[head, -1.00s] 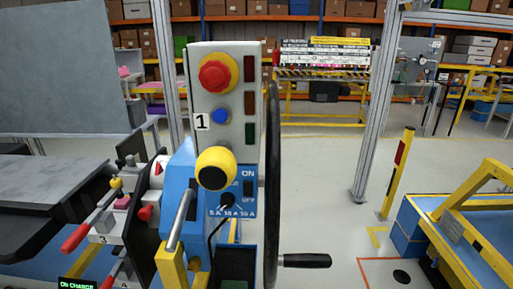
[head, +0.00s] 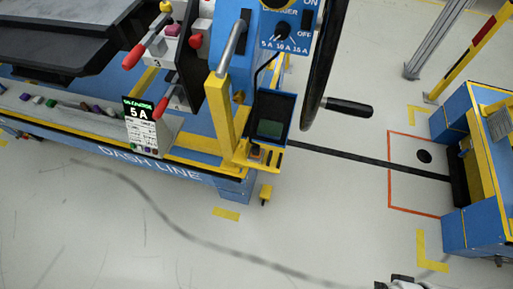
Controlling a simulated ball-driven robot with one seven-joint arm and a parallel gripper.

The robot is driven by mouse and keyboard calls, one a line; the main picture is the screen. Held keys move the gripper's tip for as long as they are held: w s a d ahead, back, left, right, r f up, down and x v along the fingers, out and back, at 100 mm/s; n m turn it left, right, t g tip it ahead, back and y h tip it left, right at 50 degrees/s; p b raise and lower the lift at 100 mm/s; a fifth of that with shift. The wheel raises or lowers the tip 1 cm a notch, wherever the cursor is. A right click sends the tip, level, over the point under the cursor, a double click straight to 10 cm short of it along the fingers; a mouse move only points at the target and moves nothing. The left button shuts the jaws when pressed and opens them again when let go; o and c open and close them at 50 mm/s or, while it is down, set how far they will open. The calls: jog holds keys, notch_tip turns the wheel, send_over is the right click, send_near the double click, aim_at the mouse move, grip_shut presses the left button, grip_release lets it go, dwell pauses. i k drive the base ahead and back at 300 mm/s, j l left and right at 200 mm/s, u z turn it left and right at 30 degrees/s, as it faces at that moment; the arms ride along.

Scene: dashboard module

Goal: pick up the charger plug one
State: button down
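The blue charger panel (head: 268,28) stands at the top centre of the head view. It bears a black dial with 5 A, 10 A and 15 A marks. A black cable (head: 262,68) runs down from below the dial, behind a yellow post. Below it is a black tray (head: 270,115) with a dark green inside, and a yellow bracket (head: 265,160) with small dark parts. I cannot tell for sure which part is charger plug one. A grey and black part, seemingly my gripper (head: 402,283), shows at the bottom edge, cut off and far from the panel.
A black handwheel with a handle (head: 348,107) juts out right of the panel. Red-knobbed levers (head: 133,57) and a 5 A display (head: 141,117) are on the left. A blue and yellow stand (head: 478,190) is at the right. The floor in front is clear.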

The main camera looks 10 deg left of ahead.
aim_at(255, 152)
jog(key=i+j, duration=0.1)
jog(key=j, duration=0.3)
jog(key=i+j, duration=0.15)
jog(key=j, duration=0.3)
jog(key=i+j, duration=0.1)
jog(key=j, duration=0.3)
jog(key=i+j, duration=0.1)
jog(key=j, duration=0.3)
jog(key=z, duration=0.05)
